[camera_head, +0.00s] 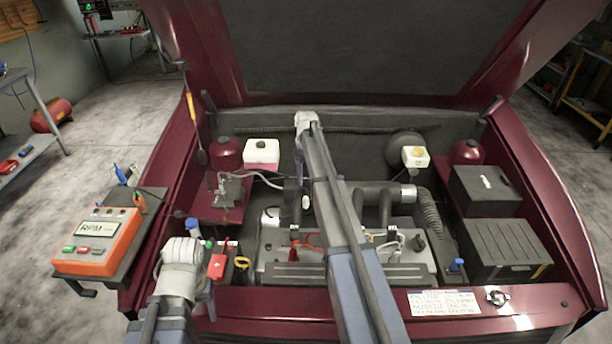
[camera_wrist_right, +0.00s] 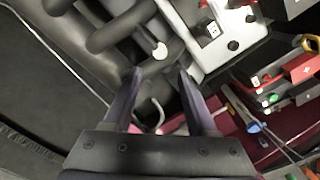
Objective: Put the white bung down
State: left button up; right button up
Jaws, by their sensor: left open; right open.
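The white bung (camera_head: 305,202) is a small pale knob among the dark pipes, left of my right arm in the head view. In the right wrist view the bung (camera_wrist_right: 160,50) sits beside a dark pipe, beyond my fingertips and apart from them. I cannot tell whether it is seated in an opening. My right gripper (camera_wrist_right: 160,75) is open, with nothing between its two fingers. In the head view my right arm crosses the engine bay and hides part of the engine. My left gripper (camera_head: 181,262) is at the front left of the bay, its fingers largely hidden.
An orange RPM box (camera_head: 97,240) stands on a side shelf at left. Black boxes (camera_head: 486,190) fill the right side. The raised hood (camera_head: 370,50) is overhead.

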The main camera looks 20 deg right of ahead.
jog(key=s+a, duration=1.7)
jog(key=a, duration=0.5)
jog(key=s+a, duration=0.5)
jog(key=s, duration=0.4)
jog(key=s+a+h, duration=0.1)
jog(key=s+a, duration=0.4)
jog(key=s, duration=0.5)
jog(key=shift+a, duration=0.15)
jog(key=shift+s, duration=0.1)
